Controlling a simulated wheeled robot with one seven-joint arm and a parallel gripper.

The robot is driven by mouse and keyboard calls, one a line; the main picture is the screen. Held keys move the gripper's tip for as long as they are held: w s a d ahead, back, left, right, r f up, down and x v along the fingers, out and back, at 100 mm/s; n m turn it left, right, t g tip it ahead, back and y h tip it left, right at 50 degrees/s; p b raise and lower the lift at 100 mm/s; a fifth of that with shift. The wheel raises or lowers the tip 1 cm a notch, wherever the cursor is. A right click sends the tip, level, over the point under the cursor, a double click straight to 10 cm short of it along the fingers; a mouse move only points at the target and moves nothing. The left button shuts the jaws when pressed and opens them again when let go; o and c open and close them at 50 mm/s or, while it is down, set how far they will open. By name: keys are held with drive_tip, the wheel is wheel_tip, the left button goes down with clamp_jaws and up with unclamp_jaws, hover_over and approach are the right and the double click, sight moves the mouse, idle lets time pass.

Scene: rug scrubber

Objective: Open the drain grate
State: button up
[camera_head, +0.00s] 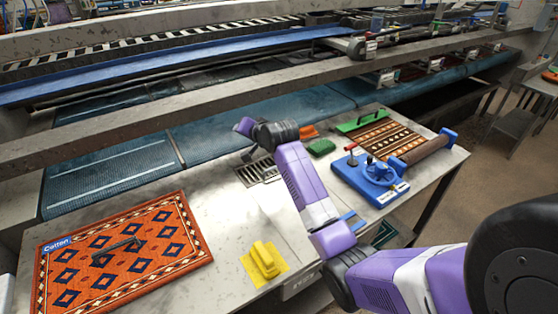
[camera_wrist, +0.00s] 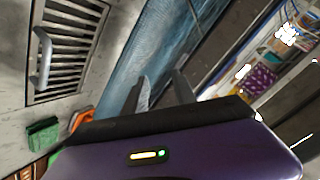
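The drain grate (camera_head: 258,171) is a dark slatted metal panel set in the grey worktop, partly hidden by my arm in the head view. In the wrist view the grate (camera_wrist: 72,48) is at the upper left and lies shut, level with the worktop. A grey handle (camera_wrist: 43,58) stands up on its left side; it also shows in the head view (camera_head: 247,155). My gripper (camera_wrist: 160,78) has its two fingers apart with nothing between them. It is beside the grate and is not touching the handle.
A green sponge (camera_head: 321,147) and an orange brush (camera_head: 308,131) lie right of the grate. A blue clamp device (camera_head: 370,180) and a patterned rug are farther right. An orange rug (camera_head: 120,250) lies at left, near a yellow brush (camera_head: 264,260). A metal beam (camera_head: 200,105) runs behind.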

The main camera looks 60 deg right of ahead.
drive_tip(key=s+d+r+m+g+y, duration=0.15)
drive_tip(key=s+d+m+g, duration=0.25)
drive_tip(key=d, duration=0.5)
drive_tip(key=s+a+f+m+g+y, duration=0.4)
drive_tip(key=s+a+f+m+g, duration=0.1)
drive_tip(key=s+f, duration=0.2)
drive_tip(key=shift+w+d+f+p, duration=0.1)
drive_tip(key=shift+w+f+p, duration=0.1)
drive_tip(key=shift+f, duration=1)
drive_tip(key=shift+w+d+f+p, duration=0.1)
drive_tip(key=shift+w+f+p, duration=0.1)
drive_tip(key=shift+f, duration=0.95)
drive_tip(key=shift+w+d+f+p, duration=0.1)
drive_tip(key=shift+w+f+p, duration=0.1)
drive_tip(key=shift+f, duration=1)
clamp_jaws()
drive_tip(key=shift+a, duration=0.1)
